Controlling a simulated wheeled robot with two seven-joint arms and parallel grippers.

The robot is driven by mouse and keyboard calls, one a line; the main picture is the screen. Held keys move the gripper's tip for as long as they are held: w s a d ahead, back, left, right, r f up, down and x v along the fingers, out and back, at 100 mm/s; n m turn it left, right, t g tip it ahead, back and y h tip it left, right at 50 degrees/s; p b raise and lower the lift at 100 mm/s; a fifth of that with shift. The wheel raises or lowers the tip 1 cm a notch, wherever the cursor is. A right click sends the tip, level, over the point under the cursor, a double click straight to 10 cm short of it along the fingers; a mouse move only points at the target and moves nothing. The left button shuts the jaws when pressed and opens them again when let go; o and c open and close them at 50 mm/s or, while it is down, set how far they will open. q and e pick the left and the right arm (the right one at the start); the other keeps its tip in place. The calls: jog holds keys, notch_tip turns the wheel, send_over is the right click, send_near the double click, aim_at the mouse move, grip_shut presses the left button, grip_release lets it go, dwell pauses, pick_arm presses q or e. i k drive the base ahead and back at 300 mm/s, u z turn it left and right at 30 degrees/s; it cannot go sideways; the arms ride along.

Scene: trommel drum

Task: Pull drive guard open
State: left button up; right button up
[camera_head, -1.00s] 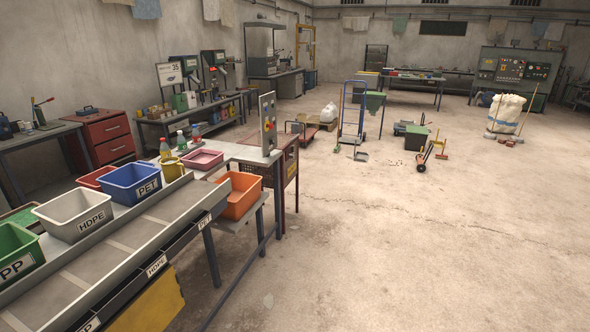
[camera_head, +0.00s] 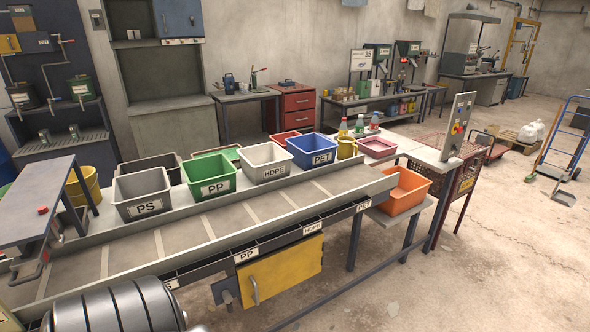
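A yellow panel (camera_head: 280,270) hangs under the front edge of the sorting conveyor (camera_head: 215,222), near the lower middle of the head view. I take it for the drive guard. It has a metal bar handle (camera_head: 254,291) near its left edge, and a grey switch box (camera_head: 226,291) sits just left of it. The panel appears closed against the conveyor's side. Neither of my grippers is in view, and nothing touches the panel or handle.
Bins labelled PS (camera_head: 144,194), PP (camera_head: 210,176), HDPE (camera_head: 265,163) and PET (camera_head: 313,152) stand behind the belt. An orange bin (camera_head: 404,191) is at its right end, near an upright control panel (camera_head: 457,127). The floor (camera_head: 500,270) at the right front is clear.

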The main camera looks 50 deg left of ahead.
aim_at(262, 278)
jog(key=u, duration=1.6)
